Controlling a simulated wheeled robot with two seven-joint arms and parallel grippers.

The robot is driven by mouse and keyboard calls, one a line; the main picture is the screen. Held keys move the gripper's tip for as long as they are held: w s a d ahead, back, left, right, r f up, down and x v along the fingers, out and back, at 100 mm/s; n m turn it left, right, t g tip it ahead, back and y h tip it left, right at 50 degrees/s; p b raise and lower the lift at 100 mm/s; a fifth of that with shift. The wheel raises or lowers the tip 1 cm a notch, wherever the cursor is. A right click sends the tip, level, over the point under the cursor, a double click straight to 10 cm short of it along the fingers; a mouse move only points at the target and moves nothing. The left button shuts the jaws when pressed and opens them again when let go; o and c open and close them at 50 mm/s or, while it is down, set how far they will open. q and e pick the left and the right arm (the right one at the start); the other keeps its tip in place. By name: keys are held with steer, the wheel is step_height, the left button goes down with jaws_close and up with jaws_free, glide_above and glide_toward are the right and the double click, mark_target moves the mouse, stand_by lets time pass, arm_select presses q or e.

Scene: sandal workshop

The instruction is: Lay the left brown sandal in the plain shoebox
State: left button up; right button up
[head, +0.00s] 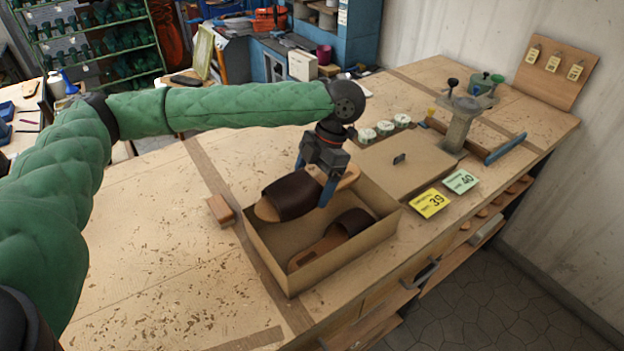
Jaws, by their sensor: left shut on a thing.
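My left gripper (315,180) is shut on a brown sandal (287,196) with a dark wide strap and tan sole. It holds this sandal over the back left part of the open plain shoebox (345,267), at about rim height. I cannot tell whether the sandal touches the box wall. A second, similar brown sandal (332,241) lies inside the box, toward the front right. The held sandal hides part of the box's inside. My right gripper is not in view.
A flat cardboard piece (405,172) with a small dark thing on it lies behind the box. A yellow card 39 (431,203) and a green card 40 (460,181) lie right of it. A wooden block (221,209) sits left. The left bench top is mostly clear.

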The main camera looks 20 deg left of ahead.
arm_select(q)
steer(key=shift+f, duration=0.2)
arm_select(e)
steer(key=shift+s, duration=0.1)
arm_select(q)
steer(key=shift+f, duration=0.1)
steer(key=o, duration=1.1)
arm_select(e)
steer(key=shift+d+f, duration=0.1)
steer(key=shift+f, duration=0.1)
arm_select(q)
steer(key=shift+r, duration=0.55)
steer(key=b+v, duration=0.3)
steer(key=v, duration=0.9)
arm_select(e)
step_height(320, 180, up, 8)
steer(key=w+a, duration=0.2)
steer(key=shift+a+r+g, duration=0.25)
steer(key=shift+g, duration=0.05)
